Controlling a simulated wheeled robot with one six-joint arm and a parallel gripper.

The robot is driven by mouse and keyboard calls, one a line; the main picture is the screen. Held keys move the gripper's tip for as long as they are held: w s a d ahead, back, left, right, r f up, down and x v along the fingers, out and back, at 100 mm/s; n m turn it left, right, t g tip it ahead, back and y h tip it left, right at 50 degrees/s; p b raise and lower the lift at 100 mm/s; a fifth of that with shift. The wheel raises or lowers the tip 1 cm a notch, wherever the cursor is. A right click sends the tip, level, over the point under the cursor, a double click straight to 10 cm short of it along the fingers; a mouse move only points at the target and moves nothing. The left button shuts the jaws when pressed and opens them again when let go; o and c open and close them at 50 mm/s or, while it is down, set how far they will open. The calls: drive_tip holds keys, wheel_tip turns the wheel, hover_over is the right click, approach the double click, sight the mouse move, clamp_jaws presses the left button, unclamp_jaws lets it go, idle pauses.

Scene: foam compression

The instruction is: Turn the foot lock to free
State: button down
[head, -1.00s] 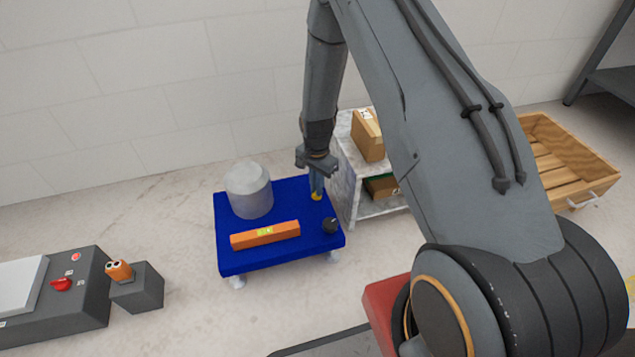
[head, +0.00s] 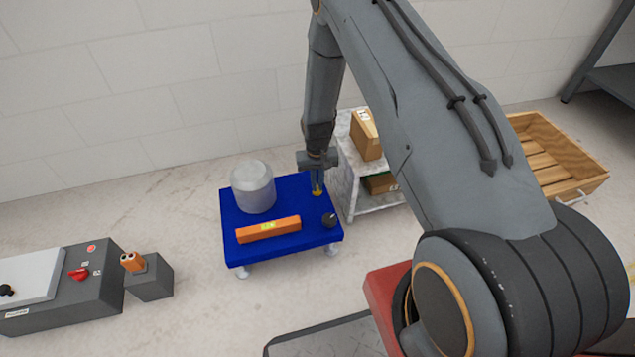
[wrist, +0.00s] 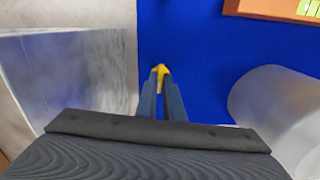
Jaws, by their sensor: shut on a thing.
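A yellow lever (head: 317,193), which looks like the foot lock, is at the right edge of a blue platform (head: 290,250) on small feet. My gripper (head: 318,187) points down over that edge. Its fingers are shut on the yellow piece. In the wrist view, the yellow tip (wrist: 160,71) shows just past the two close fingers (wrist: 164,88). The rest of the lever is hidden by the fingers, and I cannot read its setting.
A grey cylinder (head: 254,187), an orange spirit level (head: 268,229) and a black knob (head: 329,220) are on the platform. A shelf with boxes (head: 349,190) stands close at its right. A control box (head: 80,285) is at lower left.

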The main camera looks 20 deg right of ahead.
drive_tip(key=shift+n, duration=0.6)
drive_tip(key=c, duration=1.9)
unclamp_jaws()
drive_tip(key=shift+r, duration=0.15)
wheel_tip(320, 180, up, 8)
drive_tip(key=p, duration=0.2)
drive_tip(key=shift+f+p, duration=0.2)
drive_tip(key=shift+p, duration=0.15)
drive_tip(key=shift+a, duration=0.1)
